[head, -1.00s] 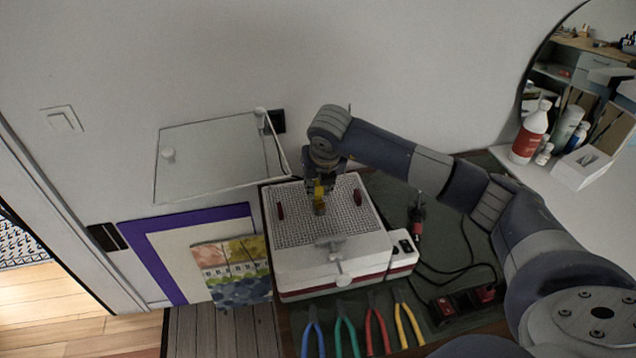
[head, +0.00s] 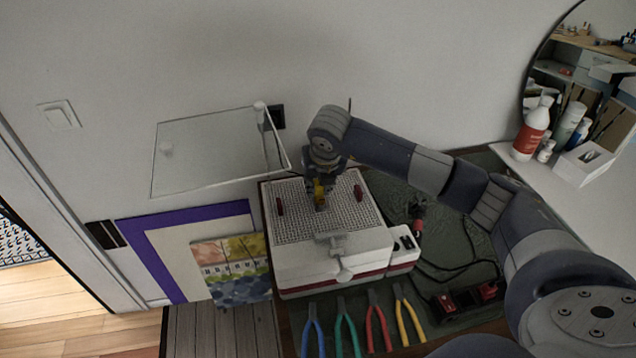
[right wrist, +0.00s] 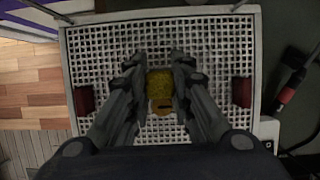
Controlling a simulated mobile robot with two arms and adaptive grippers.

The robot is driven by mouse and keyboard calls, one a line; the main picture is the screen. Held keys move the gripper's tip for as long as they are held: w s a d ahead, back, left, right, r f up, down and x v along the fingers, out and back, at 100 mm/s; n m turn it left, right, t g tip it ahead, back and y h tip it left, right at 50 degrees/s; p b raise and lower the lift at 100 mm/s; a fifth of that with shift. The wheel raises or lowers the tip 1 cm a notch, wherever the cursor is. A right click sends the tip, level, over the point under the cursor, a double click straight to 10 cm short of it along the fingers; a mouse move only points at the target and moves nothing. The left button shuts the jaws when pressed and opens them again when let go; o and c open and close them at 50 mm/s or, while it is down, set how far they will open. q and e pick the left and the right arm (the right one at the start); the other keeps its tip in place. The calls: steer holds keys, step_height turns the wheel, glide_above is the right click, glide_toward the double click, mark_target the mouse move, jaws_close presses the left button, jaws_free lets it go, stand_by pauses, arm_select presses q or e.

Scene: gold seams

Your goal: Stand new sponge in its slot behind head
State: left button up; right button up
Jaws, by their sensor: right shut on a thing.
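The yellow sponge (head: 319,187) is between the fingers of my right gripper (head: 320,186), which is shut on it. In the right wrist view the sponge (right wrist: 160,84) sits between the two fingertips (right wrist: 160,75), over the middle of the white grid. The grinder (head: 335,263) is a white box with a grid top and a red band. A small brownish piece shows just below the sponge in the head view; I cannot tell if it is the grinder's head or part of the sponge. Whether the sponge touches the grid or sits in a slot is hidden. My left gripper is not in view.
Red blocks stand left (head: 280,206) and right (head: 358,193) on the grid. A clear panel (head: 215,155) is behind at left. Several pliers (head: 377,325) lie in front. A power strip (head: 467,300) with cables is at right.

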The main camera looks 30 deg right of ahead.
steer(key=shift+f+b, duration=0.7)
steer(key=shift+f, duration=0.2)
stand_by(0.4)
steer(key=o, duration=0.8)
steer(key=shift+r, duration=0.2)
steer(key=shift+r+p, duration=1.75)
steer(key=shift+r, duration=1.65)
steer(key=shift+s+f, duration=0.1)
steer(key=shift+f, duration=0.05)
